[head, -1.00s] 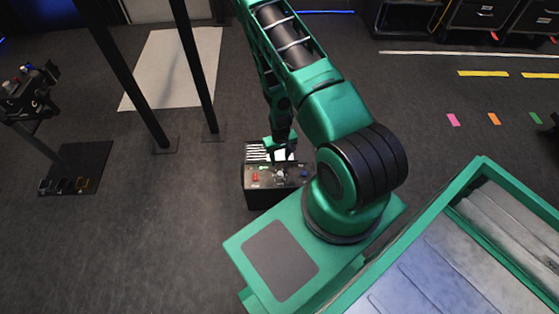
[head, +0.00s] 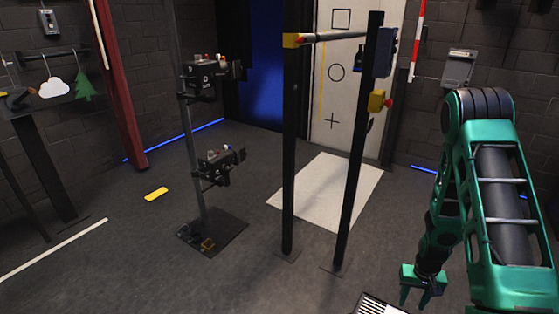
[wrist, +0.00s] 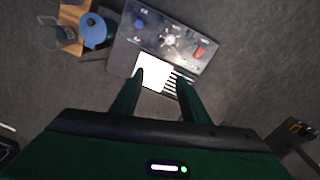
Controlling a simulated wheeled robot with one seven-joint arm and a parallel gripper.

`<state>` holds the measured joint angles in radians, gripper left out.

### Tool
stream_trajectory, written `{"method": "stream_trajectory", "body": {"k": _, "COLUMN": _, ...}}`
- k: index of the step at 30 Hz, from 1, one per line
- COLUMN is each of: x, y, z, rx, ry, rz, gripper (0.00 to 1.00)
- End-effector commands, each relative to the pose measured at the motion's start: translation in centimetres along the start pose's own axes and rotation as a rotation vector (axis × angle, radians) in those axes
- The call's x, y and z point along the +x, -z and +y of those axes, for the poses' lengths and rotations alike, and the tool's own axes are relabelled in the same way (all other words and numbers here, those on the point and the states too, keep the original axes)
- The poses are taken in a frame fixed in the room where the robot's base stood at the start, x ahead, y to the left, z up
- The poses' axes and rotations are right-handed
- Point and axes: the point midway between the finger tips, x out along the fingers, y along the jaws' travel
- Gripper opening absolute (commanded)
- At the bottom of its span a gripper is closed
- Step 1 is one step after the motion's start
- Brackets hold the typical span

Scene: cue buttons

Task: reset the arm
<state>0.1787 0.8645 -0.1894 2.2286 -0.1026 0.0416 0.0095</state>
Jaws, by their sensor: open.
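My green arm comes in at the right of the head view, with my gripper (head: 427,290) pointing down and its fingers apart. In the wrist view my gripper (wrist: 161,78) is open and empty, its two dark fingers spread over the near edge of a dark control box (wrist: 128,52). The box top carries a blue button (wrist: 139,23), a red button (wrist: 199,51) and a round knob between them. A white panel (wrist: 154,72) and a striped grille lie between the fingers. In the head view only the striped part of the box (head: 378,305) shows at the bottom edge.
Two dark posts with a crossbar (head: 335,36) stand left of my arm. Further left, a thin pole (head: 192,150) carries two button boxes. A pale mat (head: 320,185) lies before a white door. In the wrist view a blue round object (wrist: 93,32) is beside the control box.

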Motion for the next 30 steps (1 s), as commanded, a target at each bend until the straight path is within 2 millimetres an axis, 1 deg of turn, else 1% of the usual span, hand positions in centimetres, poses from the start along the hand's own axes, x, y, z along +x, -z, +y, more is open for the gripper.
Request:
{"method": "stream_trajectory", "body": {"k": 1, "x": -2.2, "y": 0.4, "z": 0.2, "rx": 0.006, "ry": -0.002, "rz": 0.009, "gripper": 0.41}}
{"method": "stream_trajectory", "body": {"k": 3, "x": -4.8, "y": 0.3, "z": 0.7, "rx": 0.014, "ry": -0.009, "rz": 0.008, "gripper": 0.41}}
{"method": "stream_trajectory", "body": {"k": 8, "x": -10.5, "y": -0.2, "z": 1.6, "rx": 0.035, "ry": -0.019, "rz": 0.008, "gripper": 0.41}}
{"method": "stream_trajectory", "body": {"k": 9, "x": -11.9, "y": -0.5, "z": 1.9, "rx": 0.040, "ry": -0.022, "rz": 0.008, "gripper": 0.41}}
{"method": "stream_trajectory", "body": {"k": 14, "x": -17.2, "y": -2.0, "z": 2.8, "rx": 0.065, "ry": -0.028, "rz": 0.008, "gripper": 0.41}}
{"method": "stream_trajectory", "body": {"k": 15, "x": -18.5, "y": -2.5, "z": 3.0, "rx": 0.071, "ry": -0.029, "rz": 0.007, "gripper": 0.41}}
{"method": "stream_trajectory", "body": {"k": 17, "x": -20.4, "y": -3.2, "z": 3.2, "rx": 0.081, "ry": -0.029, "rz": 0.007, "gripper": 0.41}}
{"method": "stream_trajectory", "body": {"k": 21, "x": -24.5, "y": -5.4, "z": 3.9, "rx": 0.105, "ry": -0.028, "rz": 0.006, "gripper": 0.41}}
{"method": "stream_trajectory", "body": {"k": 26, "x": -28.7, "y": -8.5, "z": 4.5, "rx": 0.134, "ry": -0.023, "rz": 0.003, "gripper": 0.41}}
{"method": "stream_trajectory", "body": {"k": 30, "x": -31.9, "y": -11.5, "z": 5.0, "rx": 0.160, "ry": -0.015, "rz": 0.000, "gripper": 0.41}}
